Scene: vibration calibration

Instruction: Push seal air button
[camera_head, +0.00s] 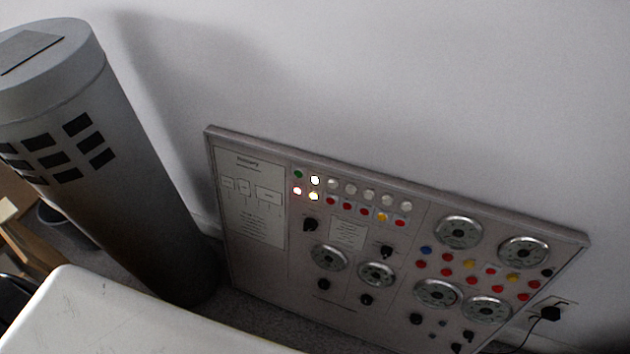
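A grey control panel (305,268) leans at the wall, seen tilted from above. Its upper left has two rows of small round buttons and lamps: a green one (298,174), lit white ones (314,180), unlit pale ones and several red ones (346,206). The right part carries a blue button (426,250) and more red and yellow ones. Several round metal dials (458,232) and black knobs (310,225) are on it. The labels are too small to read, so I cannot tell which is the seal air button. Neither gripper is in view.
A tall grey cylinder (150,215) with dark slots stands left of the panel. A white surface (130,320) fills the lower left foreground. A black plug (550,313) sits in a wall outlet at the lower right. Wooden furniture (22,245) shows at the left edge.

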